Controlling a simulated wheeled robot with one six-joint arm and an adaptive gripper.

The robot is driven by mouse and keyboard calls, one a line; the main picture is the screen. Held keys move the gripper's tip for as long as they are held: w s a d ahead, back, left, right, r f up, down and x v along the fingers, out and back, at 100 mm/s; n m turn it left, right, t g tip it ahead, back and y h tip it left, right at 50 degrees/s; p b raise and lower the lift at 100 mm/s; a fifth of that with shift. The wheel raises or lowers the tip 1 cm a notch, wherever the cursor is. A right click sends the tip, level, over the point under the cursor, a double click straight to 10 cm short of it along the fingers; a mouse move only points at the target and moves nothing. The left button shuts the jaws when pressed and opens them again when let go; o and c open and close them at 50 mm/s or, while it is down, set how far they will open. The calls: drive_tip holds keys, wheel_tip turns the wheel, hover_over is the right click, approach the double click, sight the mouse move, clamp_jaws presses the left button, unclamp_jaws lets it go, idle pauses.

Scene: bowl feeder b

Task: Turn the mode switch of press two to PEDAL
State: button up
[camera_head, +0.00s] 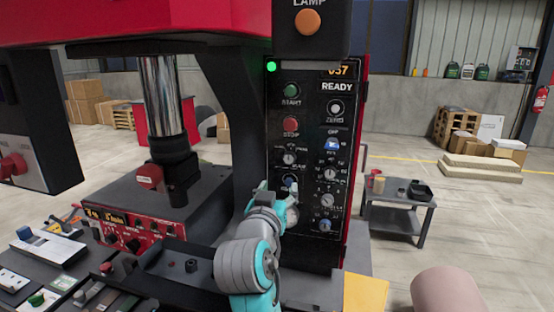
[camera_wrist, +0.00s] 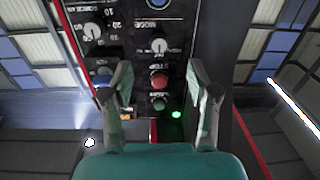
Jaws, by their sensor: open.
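The black control panel (camera_head: 311,105) of the press fills the middle of the head view. The mode switch is a light grey round knob (camera_head: 289,158) below the red STOP button (camera_head: 291,124). In the wrist view, which sees the panel upside down, the knob (camera_wrist: 159,45) lies close to the word MODE. Its position marks are too small to read. My gripper (camera_head: 275,189) is in front of the panel's lower left, overlapping a blue control below the knob. In the wrist view my gripper (camera_wrist: 159,65) is open, fingers apart and nothing between them.
Other knobs (camera_head: 328,200) fill the panel's right column. The press's metal ram (camera_head: 161,95) and a red-fronted unit (camera_head: 130,228) stand to the left. A small grey table (camera_head: 399,211) stands behind to the right. Open floor lies further right.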

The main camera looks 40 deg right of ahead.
sight(289, 160)
drive_tip(key=shift+m+g, duration=0.3)
drive_tip(key=shift+m, duration=0.2)
drive_tip(key=r+x, duration=0.1)
drive_tip(key=x, duration=0.6)
drive_tip(key=r+x, duration=0.1)
drive_tip(key=x, duration=0.3)
drive_tip(key=shift+w+d+r, duration=0.15)
drive_tip(key=shift+w+r, duration=0.1)
drive_tip(key=shift+w, duration=0.1)
drive_tip(key=shift+c, duration=0.3)
clamp_jaws()
